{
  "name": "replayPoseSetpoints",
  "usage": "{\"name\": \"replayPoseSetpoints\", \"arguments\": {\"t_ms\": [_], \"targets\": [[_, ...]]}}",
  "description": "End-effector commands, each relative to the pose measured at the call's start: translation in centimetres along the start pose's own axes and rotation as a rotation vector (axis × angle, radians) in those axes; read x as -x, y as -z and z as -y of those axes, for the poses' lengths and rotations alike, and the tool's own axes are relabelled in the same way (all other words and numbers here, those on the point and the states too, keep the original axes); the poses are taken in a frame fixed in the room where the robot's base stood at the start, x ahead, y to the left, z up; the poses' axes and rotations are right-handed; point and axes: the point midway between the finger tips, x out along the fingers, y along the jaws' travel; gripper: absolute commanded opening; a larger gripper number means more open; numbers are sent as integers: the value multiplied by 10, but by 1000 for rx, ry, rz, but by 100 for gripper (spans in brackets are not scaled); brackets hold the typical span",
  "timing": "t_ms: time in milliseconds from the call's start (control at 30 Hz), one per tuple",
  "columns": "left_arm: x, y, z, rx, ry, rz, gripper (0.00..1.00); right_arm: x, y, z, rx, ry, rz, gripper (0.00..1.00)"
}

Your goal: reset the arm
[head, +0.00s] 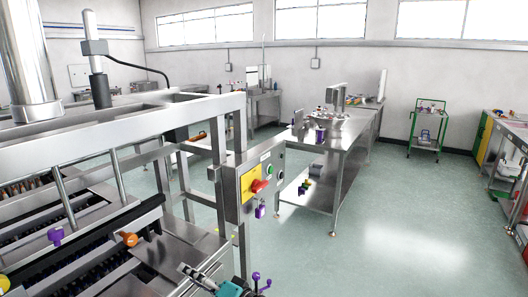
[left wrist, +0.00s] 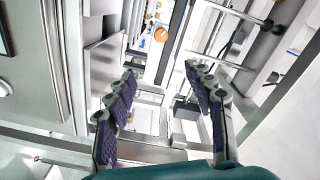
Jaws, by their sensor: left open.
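My left gripper (left wrist: 159,72) shows in the left wrist view with its two purple-padded fingers spread apart. Nothing is held between them. Steel frame parts of the machine show beyond the fingers, with an orange knob (left wrist: 161,35) above the gap. My right gripper is in neither view.
The steel machine (head: 110,125) fills the left side. Its control box (head: 252,185) carries a red switch (head: 259,186) and a green button. A steel table (head: 335,145) stands beyond, a green cart (head: 425,128) at the back right. The floor at right centre is clear.

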Motion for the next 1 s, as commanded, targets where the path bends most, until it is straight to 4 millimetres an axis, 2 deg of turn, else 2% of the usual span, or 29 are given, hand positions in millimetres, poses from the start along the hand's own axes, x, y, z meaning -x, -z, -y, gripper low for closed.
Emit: {"name": "replayPoseSetpoints", "arguments": {"t_ms": [367, 667, 767, 833, 900, 1000], "targets": [[-21, -33, -2, -37, -177, 74, 53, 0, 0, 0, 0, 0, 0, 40], [-27, -86, -10, -41, -453, 164, 53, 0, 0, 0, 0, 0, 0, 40], [-20, -114, -14, -17, -594, 199, 53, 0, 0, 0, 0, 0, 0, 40], [-8, -135, -18, 20, -716, 221, 53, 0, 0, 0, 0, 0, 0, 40], [8, -154, -21, 76, -839, 238, 53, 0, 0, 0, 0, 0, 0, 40], [36, -173, -25, 177, -997, 248, 53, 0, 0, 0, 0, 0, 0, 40]]}}
